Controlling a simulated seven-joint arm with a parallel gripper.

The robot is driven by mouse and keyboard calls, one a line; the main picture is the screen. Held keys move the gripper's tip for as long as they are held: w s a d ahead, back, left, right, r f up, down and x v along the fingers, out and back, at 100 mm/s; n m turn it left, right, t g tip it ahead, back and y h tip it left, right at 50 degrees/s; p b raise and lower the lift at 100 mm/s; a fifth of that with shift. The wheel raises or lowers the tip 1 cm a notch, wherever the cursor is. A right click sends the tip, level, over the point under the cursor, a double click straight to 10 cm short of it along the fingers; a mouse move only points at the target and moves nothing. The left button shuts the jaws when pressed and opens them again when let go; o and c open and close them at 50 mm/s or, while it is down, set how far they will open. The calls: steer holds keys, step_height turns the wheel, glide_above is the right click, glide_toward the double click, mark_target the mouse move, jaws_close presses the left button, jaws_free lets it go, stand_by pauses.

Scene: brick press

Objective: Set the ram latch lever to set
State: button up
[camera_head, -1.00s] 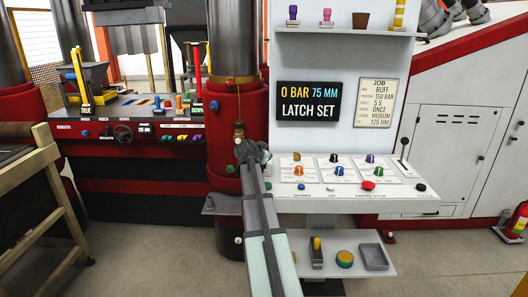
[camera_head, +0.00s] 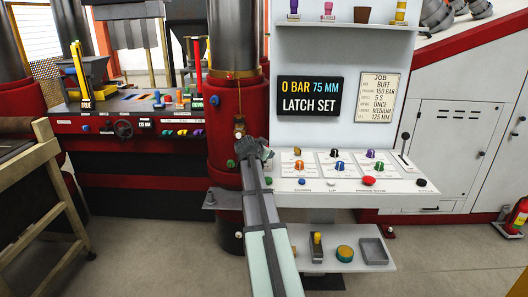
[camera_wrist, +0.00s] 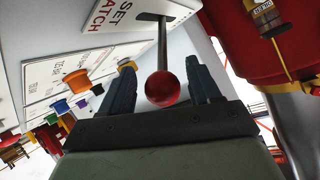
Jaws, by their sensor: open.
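The ram latch lever is a dark rod with a red ball knob (camera_wrist: 162,89) in the wrist view. It comes out of a slot in a white panel lettered SET and LATCH (camera_wrist: 112,17). My gripper (camera_wrist: 160,78) is open, with one dark finger on each side of the knob and a visible gap to both. I cannot tell how deep the knob sits between the fingers. In the head view my gripper (camera_head: 250,148) is at the console's left edge and the lever is hidden. The display (camera_head: 310,97) reads "0 BAR 75 MM LATCH SET".
The console (camera_head: 345,203) with several coloured knobs and buttons lies to the right of my gripper. A red column (camera_head: 225,125) stands close on the left. A small brown tagged item (camera_wrist: 265,18) hangs on it by a cord. A black lever (camera_head: 404,145) stands at the console's right.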

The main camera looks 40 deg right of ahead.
steer(key=shift+a+r, duration=0.1)
steer(key=v, duration=1.3)
steer(key=shift+s+a+r, duration=0.15)
steer(key=shift+a, duration=0.05)
steer(key=w+a+f+n+g+y, duration=0.1)
steer(key=a+f+n+y, duration=0.25)
steer(key=a+f, duration=0.8)
steer(key=w+a+f+n+y, duration=0.1)
steer(key=a+f+n+y, duration=0.3)
steer(key=a+f, duration=0.75)
steer(key=s+a+f+n+g+y, duration=0.25)
steer(key=s+a+f+n, duration=0.35)
steer(key=a+f, duration=0.5)
steer(key=s+a+f+n+g+y, duration=0.1)
steer(key=s+a+f+n+g, duration=0.25)
steer(key=s+a+f, duration=0.75)
steer(key=s+d+f+g, duration=0.1)
steer(key=s+f+g, duration=0.1)
steer(key=s+f, duration=0.8)
steer(key=s+d+f+g, duration=0.1)
steer(key=s+f+g, duration=0.2)
steer(key=s+f, duration=0.8)
steer(key=s, duration=0.5)
steer(key=shift+f+g, duration=0.3)
steer(key=shift+f, duration=0.05)
